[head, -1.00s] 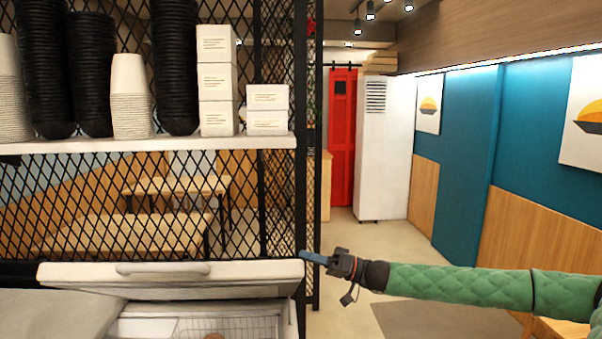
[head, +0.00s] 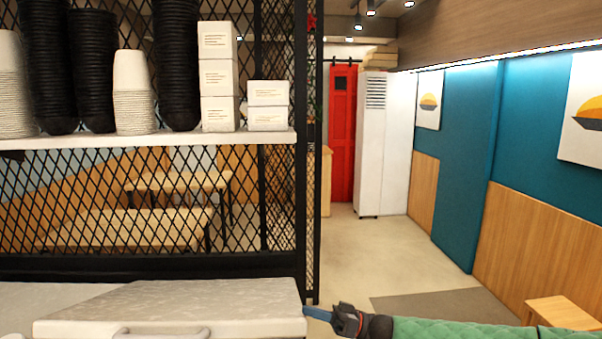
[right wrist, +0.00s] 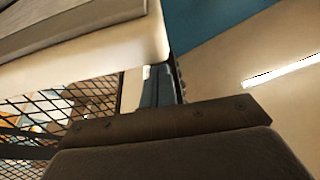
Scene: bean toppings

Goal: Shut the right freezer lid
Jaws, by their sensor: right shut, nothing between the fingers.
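The right freezer lid (head: 190,300) is a pale grey-white panel at the bottom of the head view, with its top surface showing and its handle (head: 165,332) at the lower frame edge. The freezer's inside is hidden, and I cannot tell whether the lid is fully down. My right gripper (head: 318,313) is shut and empty, at the lid's right end. In the right wrist view the lid's pale edge (right wrist: 110,45) lies close beside the shut fingers (right wrist: 158,88); I cannot tell if they touch. My left gripper is out of view.
A black mesh partition (head: 150,235) stands behind the freezer. A white shelf (head: 150,143) above holds stacked black bowls (head: 92,70), cups (head: 133,95) and white boxes (head: 218,80). Open floor (head: 385,250) lies to the right, with a wooden stool (head: 562,312).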

